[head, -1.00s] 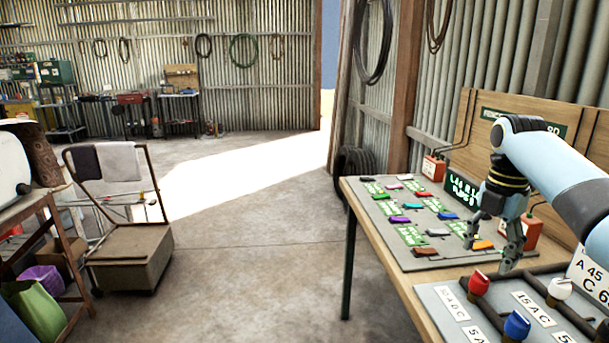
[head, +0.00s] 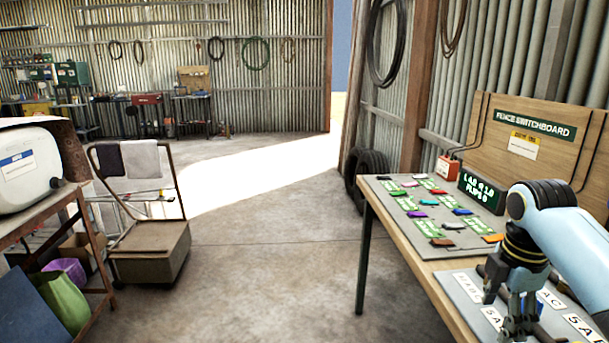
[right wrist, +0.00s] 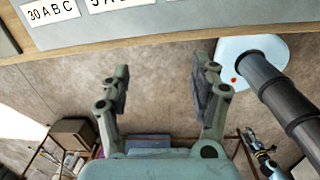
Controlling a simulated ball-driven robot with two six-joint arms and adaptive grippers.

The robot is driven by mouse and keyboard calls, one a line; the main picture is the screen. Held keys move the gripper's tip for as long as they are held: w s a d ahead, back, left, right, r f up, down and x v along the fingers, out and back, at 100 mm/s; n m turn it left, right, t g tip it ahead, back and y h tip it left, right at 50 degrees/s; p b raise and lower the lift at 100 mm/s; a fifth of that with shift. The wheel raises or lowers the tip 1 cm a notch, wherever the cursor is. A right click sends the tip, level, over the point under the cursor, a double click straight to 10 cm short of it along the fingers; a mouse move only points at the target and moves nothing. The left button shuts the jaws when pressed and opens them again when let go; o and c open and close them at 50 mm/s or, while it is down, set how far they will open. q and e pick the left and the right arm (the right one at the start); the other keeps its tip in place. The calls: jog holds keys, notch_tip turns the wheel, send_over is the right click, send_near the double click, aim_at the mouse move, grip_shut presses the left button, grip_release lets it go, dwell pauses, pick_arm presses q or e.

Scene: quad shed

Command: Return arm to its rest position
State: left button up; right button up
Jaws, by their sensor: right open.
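My right arm (head: 575,235) reaches in from the right of the head view. Its gripper (head: 522,325) hangs pointing down, in front of the near grey board (head: 460,285) and covering part of its labels. In the right wrist view the gripper (right wrist: 163,78) has its two fingers well apart with nothing between them. Beyond the fingers that view shows the concrete floor and, at the top, the edge of the bench (right wrist: 130,42) with the labelled board. My left gripper does not show in the head view.
The fence switchboard (head: 530,145) stands behind. A trolley (head: 150,250) stands left. The floor between is clear.

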jog(key=s+a+f+m+t, duration=0.1)
jog(key=s+a+f+m, duration=0.1)
jog(key=s+m, duration=0.35)
jog(key=s+a+f+m, duration=0.1)
jog(key=s+a+m, duration=0.15)
jog(key=s, duration=0.65)
jog(key=s+a+r+m+t, duration=0.1)
jog(key=s+r+m, duration=0.25)
jog(key=s, duration=0.25)
jog(key=s+a+r+m+t, duration=0.1)
jog(key=s+r+m, duration=0.1)
jog(key=s+m, duration=0.35)
jog(key=s+d+f+g+b, duration=0.15)
jog(key=f+b, duration=0.25)
jog(key=f, duration=1.3)
jog(key=s+d+f+b, duration=0.15)
jog(key=f+b, duration=0.25)
jog(key=f, duration=1.3)
pick_arm(q)
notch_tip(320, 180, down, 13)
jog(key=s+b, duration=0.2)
jog(key=b, duration=0.3)
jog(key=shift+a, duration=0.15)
pick_arm(e)
jog(key=s+f+g, duration=0.1)
jog(key=s+f, duration=1.7)
jog(key=f, duration=0.3)
jog(key=shift+s+d, duration=0.3)
jog(key=shift+s, duration=0.1)
